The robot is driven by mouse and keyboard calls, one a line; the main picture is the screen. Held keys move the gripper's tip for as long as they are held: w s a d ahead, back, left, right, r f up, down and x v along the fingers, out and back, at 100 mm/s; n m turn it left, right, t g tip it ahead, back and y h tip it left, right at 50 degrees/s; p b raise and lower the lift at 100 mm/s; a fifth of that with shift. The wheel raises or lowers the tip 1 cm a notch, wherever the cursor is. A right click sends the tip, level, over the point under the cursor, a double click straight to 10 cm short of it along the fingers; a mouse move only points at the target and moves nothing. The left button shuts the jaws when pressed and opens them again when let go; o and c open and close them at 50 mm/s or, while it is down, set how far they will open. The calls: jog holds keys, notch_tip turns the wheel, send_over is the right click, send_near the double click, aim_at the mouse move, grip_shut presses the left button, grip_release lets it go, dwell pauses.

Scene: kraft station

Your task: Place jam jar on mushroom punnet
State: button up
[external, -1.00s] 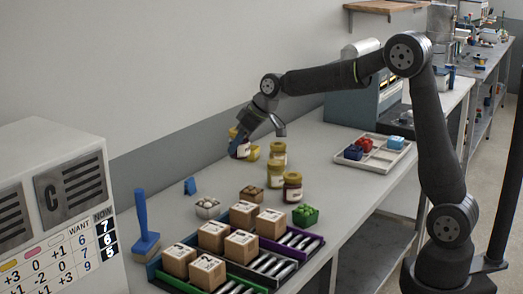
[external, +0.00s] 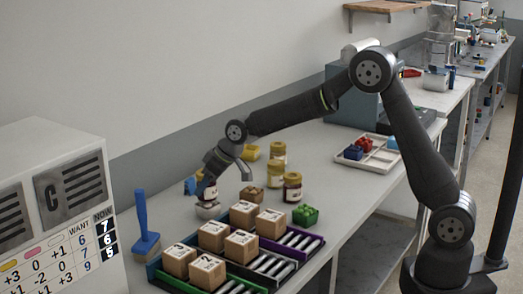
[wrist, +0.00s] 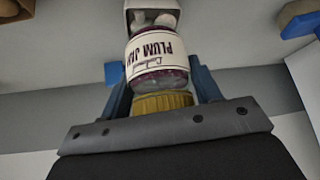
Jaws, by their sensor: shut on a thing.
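My gripper (external: 207,186) is shut on a plum jam jar, whose label shows in the wrist view (wrist: 157,50) with its gold lid (wrist: 162,103) between the blue fingers. The jar (external: 210,194) is directly over the white mushroom punnet (external: 207,211) in the external view. Part of the punnet (wrist: 138,5) also shows beyond the jar's base in the wrist view. The jar hides most of the punnet's contents. I cannot tell whether the jar touches them.
A brown punnet (external: 252,194) stands close to the right. Several cardboard boxes (external: 242,244) sit on the roller rack in front. A blue-handled brush (external: 142,215) is left.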

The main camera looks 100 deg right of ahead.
jog(key=shift+f, duration=0.35)
jog(key=shift+f, duration=0.15)
jog(key=o, duration=1.2)
jog(key=shift+o, duration=0.2)
jog(key=shift+r, duration=0.25)
jog(key=v, duration=1.1)
jog(key=shift+s+r, duration=0.2)
jog(key=shift+r, duration=0.1)
jog(key=shift+a, duration=0.1)
